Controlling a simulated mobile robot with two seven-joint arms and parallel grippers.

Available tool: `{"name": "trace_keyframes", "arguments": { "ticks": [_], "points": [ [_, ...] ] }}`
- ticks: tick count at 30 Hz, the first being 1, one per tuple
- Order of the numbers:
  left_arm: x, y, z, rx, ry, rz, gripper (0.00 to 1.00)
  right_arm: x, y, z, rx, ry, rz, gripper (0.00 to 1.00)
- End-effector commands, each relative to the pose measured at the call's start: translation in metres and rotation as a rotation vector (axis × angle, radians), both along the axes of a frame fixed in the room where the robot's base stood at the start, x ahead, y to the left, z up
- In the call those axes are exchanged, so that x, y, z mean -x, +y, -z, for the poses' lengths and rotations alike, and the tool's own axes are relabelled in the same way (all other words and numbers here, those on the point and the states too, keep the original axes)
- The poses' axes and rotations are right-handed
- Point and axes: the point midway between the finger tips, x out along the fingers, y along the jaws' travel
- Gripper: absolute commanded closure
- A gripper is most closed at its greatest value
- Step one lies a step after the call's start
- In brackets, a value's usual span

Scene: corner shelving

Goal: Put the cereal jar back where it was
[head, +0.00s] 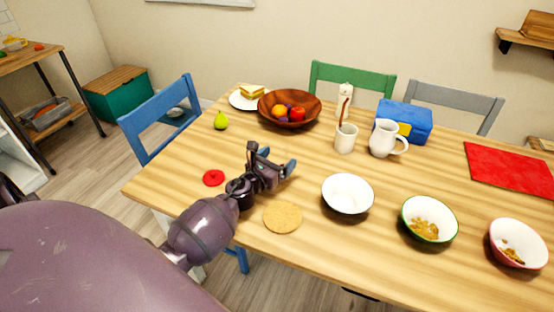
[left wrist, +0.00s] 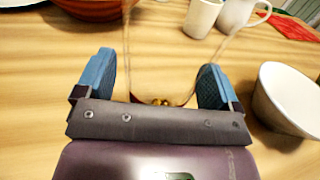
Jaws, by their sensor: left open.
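My left gripper (head: 277,160) is low over the left part of the table, its blue fingers spread. In the left wrist view the fingers (left wrist: 157,66) stand apart, with a faint clear outline between them. This looks like the see-through cereal jar, with a few golden-brown bits (left wrist: 161,102) at its near end. I cannot tell whether the fingers touch it. In the head view I cannot make out the jar. A round cork mat (head: 282,218) lies bare, nearer the front edge than the gripper. My right gripper is not in view.
A white bowl (head: 348,195) looks empty; the green-rimmed bowl (head: 429,219) and red bowl (head: 518,244) hold cereal. The wood (head: 240,222) left of the cork mat is bare.

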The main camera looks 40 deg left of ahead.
Motion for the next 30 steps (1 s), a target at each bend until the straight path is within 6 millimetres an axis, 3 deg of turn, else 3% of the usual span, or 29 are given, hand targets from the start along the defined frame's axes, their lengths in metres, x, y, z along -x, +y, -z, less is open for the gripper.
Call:
{"name": "trace_keyframes", "arguments": {
  "ticks": [18, 24, 30],
  "points": [
    [0.101, -0.001, 0.001, 0.001, 0.002, 0.0, 0.12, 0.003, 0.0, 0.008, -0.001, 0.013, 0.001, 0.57],
    [0.117, -0.001, 0.0, 0.0, 0.001, -0.001, 0.12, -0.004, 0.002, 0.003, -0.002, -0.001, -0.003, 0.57],
    [0.12, -0.001, -0.001, -0.001, 0.0, 0.0, 0.12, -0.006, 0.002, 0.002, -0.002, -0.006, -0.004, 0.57]
  ]
}}
